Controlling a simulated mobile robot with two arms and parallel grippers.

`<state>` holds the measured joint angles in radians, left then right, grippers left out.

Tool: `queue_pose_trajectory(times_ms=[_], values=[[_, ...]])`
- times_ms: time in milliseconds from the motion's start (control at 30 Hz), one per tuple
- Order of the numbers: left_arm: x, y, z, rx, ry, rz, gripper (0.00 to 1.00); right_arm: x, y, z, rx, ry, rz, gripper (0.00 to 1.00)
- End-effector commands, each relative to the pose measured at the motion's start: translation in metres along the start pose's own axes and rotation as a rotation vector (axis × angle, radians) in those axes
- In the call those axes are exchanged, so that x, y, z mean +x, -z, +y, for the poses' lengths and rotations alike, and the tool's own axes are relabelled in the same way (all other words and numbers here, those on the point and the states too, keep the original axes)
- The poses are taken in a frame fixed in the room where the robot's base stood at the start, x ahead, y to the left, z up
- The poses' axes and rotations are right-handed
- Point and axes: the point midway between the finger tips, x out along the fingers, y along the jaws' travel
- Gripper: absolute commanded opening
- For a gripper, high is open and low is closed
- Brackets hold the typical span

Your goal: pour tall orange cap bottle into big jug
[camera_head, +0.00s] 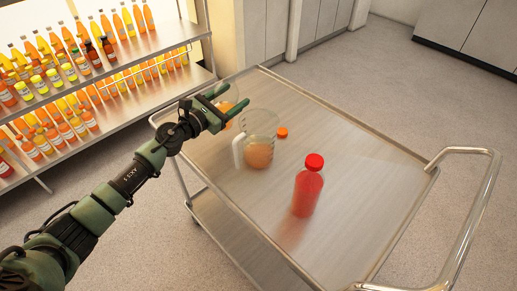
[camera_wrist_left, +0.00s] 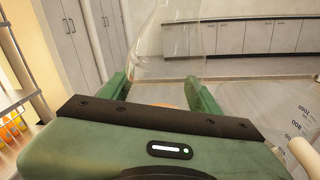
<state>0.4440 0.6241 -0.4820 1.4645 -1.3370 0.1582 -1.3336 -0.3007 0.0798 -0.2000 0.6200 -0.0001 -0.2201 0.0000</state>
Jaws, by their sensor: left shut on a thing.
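My left gripper (camera_head: 224,107) is shut on a clear bottle (camera_wrist_left: 165,55), with one finger on each side of it. The bottle is mostly see-through, with orange at its lower part between the fingers; the fingers partly hide it in the head view (camera_head: 229,96). The big jug (camera_head: 258,124) is clear with a white handle and stands upright on the cart, with orange juice in its bottom. The gripper is just left of the jug, and the bottle is beside it, not over its mouth. My right gripper is not in view.
A loose orange cap (camera_head: 282,132) lies on the metal cart (camera_head: 350,150) behind the jug. A red bottle with a red cap (camera_head: 308,188) stands nearer the front. The cart's right side is clear. A shelf (camera_head: 130,52) with several juice bottles stands at the left.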

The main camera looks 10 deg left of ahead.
Motion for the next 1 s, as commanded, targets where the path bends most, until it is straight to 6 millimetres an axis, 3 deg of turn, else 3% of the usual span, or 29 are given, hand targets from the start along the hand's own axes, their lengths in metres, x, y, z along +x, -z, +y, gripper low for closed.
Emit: queue_pose_trajectory(times_ms=[33,100,200,300,400,667,1000], values=[[0.001,0.030,-0.009,-0.085,0.001,-0.004,0.00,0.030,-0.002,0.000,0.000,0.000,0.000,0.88],[0.001,0.042,-0.011,-0.185,0.002,-0.010,0.00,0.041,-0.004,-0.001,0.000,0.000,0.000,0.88],[0.001,0.037,-0.009,-0.215,0.001,-0.013,0.00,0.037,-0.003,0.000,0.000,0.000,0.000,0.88],[0.001,0.063,-0.016,-0.263,0.001,-0.015,0.00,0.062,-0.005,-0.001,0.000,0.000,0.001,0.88],[0.001,0.053,-0.013,-0.268,0.001,-0.017,0.00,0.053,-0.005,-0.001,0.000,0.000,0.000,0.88],[0.001,0.050,-0.007,-0.263,0.001,-0.017,0.00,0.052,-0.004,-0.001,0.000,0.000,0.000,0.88],[-0.002,0.036,0.028,-0.262,0.001,-0.017,0.00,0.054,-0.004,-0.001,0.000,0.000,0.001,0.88]])
